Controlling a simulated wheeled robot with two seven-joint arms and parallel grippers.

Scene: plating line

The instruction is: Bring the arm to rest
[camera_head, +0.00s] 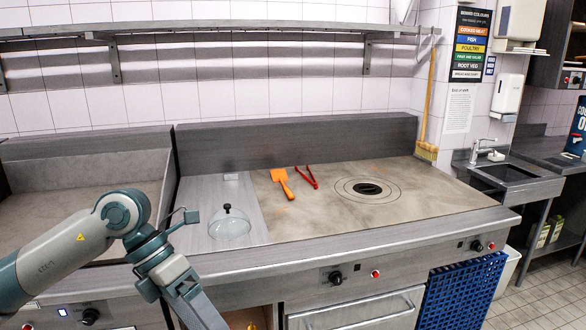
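My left arm (95,225) comes in from the left and bends down in front of the counter's front edge. Its wrist end (165,268) points down toward the bottom of the picture. The fingertips there cannot be made out, so I cannot tell if they are open or shut. My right arm and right gripper are not in view.
An orange spatula (283,184) and red tongs (307,178) lie on the griddle (425,190). A clear dome with a black knob (229,224) stands on the steel counter to their left. A blue grid mat (459,292) hangs at the front right. A sink (508,173) is far right.

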